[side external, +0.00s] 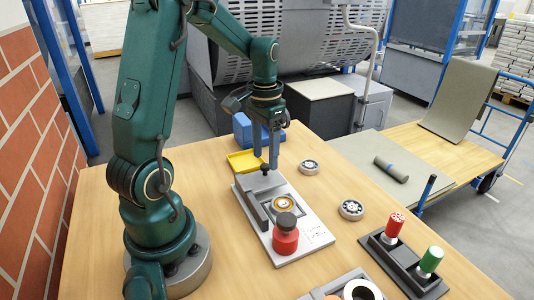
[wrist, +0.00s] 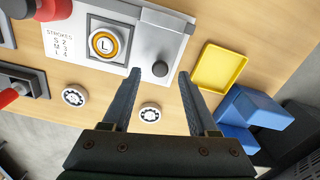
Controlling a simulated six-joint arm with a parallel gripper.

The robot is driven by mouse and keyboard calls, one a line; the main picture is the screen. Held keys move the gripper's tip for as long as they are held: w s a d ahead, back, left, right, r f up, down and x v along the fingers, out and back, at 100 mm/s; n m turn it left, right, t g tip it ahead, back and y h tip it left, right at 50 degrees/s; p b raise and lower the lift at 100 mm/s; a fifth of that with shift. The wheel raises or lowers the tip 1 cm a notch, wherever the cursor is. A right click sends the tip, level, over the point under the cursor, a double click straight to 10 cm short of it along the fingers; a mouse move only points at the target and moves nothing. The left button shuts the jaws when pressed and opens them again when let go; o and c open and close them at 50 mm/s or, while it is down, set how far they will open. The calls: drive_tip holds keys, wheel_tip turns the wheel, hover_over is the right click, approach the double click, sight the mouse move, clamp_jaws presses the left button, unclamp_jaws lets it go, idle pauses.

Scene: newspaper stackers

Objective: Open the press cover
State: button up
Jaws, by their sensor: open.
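The press (side external: 300,238) is a light grey flat unit on the wooden table, with a red cylinder with a dark top (side external: 286,235) at its near end. A round orange-ringed part marked "L" (wrist: 104,43) sits in a square recess and is in plain view. A black knob (wrist: 160,69) stands on the plate at the press's far end; I cannot tell for sure which plate is the cover. My gripper (wrist: 159,75) points down over that end, open. In the wrist view its fingertips lie either side of the knob. I cannot tell whether they touch it.
A yellow tray (side external: 246,162) and blue blocks (side external: 252,132) are behind the press. Two round slotted discs (side external: 351,210) (side external: 309,167) lie to its right. A dark holder (side external: 403,265) with red and green handles stands at front right. A brick wall (side external: 32,150) is at left.

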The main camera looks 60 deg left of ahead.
sight(266, 166)
drive_tip(key=shift+r, duration=1.75)
drive_tip(key=shift+d, duration=0.15)
drive_tip(key=d+r+m+t, duration=0.2)
drive_tip(key=d+r, duration=0.2)
drive_tip(key=d, duration=0.1)
drive_tip(key=s+d+t, duration=0.3)
drive_tip(key=s+d, duration=0.5)
drive_tip(key=d, duration=0.2)
drive_tip(key=shift+s+r+t, duration=0.15)
drive_tip(key=shift+r+t, duration=0.15)
